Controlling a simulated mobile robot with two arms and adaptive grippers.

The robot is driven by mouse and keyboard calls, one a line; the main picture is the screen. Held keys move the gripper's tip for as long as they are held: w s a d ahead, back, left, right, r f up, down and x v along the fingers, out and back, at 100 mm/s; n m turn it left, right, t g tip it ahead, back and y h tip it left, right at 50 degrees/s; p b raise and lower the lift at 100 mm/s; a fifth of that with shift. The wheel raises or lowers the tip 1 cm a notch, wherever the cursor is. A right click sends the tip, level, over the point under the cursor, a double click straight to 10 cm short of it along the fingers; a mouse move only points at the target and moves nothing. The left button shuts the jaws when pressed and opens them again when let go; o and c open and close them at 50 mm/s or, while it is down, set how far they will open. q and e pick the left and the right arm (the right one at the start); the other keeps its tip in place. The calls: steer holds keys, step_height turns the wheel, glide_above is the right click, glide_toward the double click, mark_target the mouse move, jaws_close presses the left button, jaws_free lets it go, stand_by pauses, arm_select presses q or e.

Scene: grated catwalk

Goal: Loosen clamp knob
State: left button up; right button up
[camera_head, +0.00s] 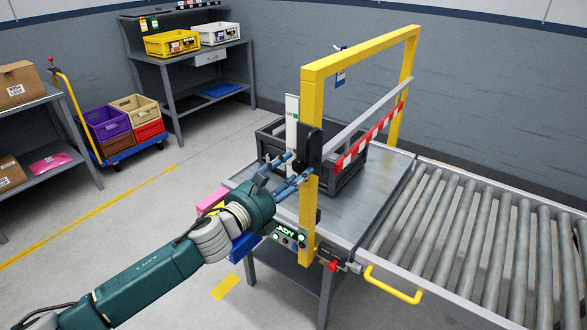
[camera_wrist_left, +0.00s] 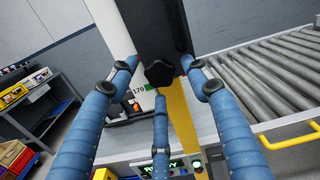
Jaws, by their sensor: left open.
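The clamp is a dark block (camera_head: 309,146) on the near post of the yellow frame (camera_head: 312,92). Its black lobed knob (camera_wrist_left: 160,73) faces me in the left wrist view; in the head view I cannot make out the knob clearly. My left gripper (camera_head: 297,169) is open in front of the clamp, with its blue fingers pointing at it. In the left wrist view two fingers are at either side of the knob and one is below it. They look apart from it. A white scale strip (camera_head: 292,122) stands beside the clamp. My right gripper is not in view.
A black crate (camera_head: 348,172) stands on the metal table behind the post, under a red-and-white striped bar (camera_head: 372,135). A roller conveyor (camera_head: 480,235) adjoins at the right. A lit display panel (camera_head: 289,232) and a red knob (camera_head: 333,265) are below.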

arm_select(q)
steer(key=shift+w+d, duration=0.2)
steer(key=shift+w, duration=0.05)
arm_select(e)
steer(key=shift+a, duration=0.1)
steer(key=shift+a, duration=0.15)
arm_select(q)
steer(key=c, duration=1.1)
steer(key=shift+c, duration=0.3)
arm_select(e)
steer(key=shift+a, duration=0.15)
